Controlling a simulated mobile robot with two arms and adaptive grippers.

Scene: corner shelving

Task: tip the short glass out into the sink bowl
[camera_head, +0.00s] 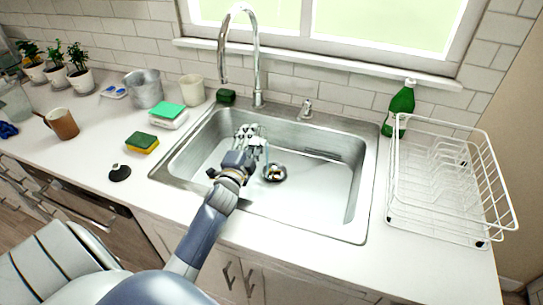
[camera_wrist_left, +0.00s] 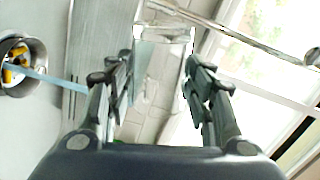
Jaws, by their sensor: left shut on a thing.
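My left gripper (camera_head: 250,133) is over the left part of the sink bowl (camera_head: 325,190) in the head view. In the left wrist view its two fingers are shut on a clear short glass (camera_wrist_left: 160,62), one on each side. The glass is hard to make out in the head view, so its exact tilt is unclear. A thin bluish stream (camera_wrist_left: 62,79) runs from the finger area toward the sink drain (camera_wrist_left: 18,66). In the head view the drain (camera_head: 274,173) lies just right of and below the gripper, with yellow and white bits in it. My right gripper is not in view.
A tall faucet (camera_head: 257,60) stands behind the sink. A green bottle (camera_head: 400,106) and a white wire dish rack (camera_head: 440,190) are at right. A brown mug (camera_head: 62,123), metal bucket (camera_head: 146,90), cream cup (camera_head: 192,89) and sponges (camera_head: 142,142) are on the left counter.

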